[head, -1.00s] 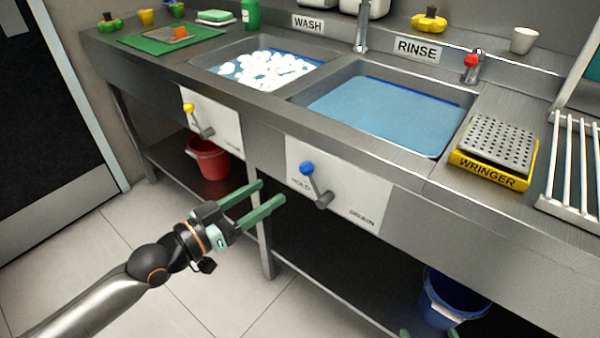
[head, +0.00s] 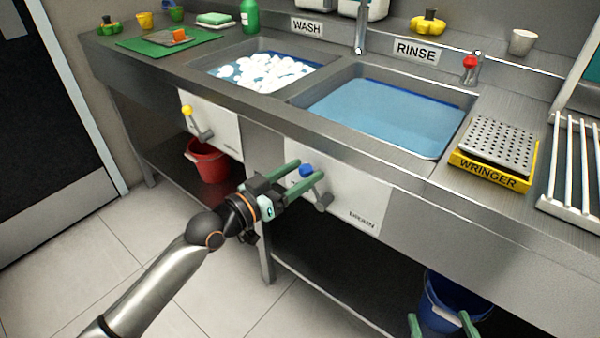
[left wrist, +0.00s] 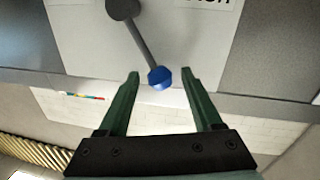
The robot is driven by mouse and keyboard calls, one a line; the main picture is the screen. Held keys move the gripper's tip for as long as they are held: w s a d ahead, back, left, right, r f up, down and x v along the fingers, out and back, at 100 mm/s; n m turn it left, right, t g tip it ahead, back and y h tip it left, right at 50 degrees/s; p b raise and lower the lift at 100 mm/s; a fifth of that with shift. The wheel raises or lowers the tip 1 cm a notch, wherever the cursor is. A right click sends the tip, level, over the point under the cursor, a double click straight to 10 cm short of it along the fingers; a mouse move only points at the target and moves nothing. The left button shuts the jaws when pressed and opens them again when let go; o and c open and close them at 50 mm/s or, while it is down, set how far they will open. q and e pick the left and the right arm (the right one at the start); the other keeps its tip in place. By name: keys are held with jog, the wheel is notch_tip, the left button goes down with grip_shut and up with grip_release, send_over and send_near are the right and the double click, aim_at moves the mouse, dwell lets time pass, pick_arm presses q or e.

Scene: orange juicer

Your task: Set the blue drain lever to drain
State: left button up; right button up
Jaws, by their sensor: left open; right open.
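The blue drain lever knob (head: 306,170) is on the white panel (head: 352,205) below the rinse basin. Its grey arm runs down and right to a pivot, so the knob points up and left, toward the HOLD side; the DRAIN label is at the panel's lower right. My left gripper (head: 307,173) is open at the lever, with the knob between or just past its green fingertips. In the left wrist view the blue knob (left wrist: 160,78) shows between the open fingertips (left wrist: 161,76), apart from both. My right gripper (head: 443,325) shows only its green fingertips at the bottom edge, spread apart.
The rinse basin (head: 385,112) holds blue water. A yellow-knobbed lever (head: 187,111) is on the panel to the left. A red bucket (head: 208,162) and a blue bucket (head: 452,303) stand under the counter. A yellow wringer (head: 492,172) sits on the counter at right.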

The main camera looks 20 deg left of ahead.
pick_arm(q)
grip_shut()
dwell(0.4)
dwell(0.9)
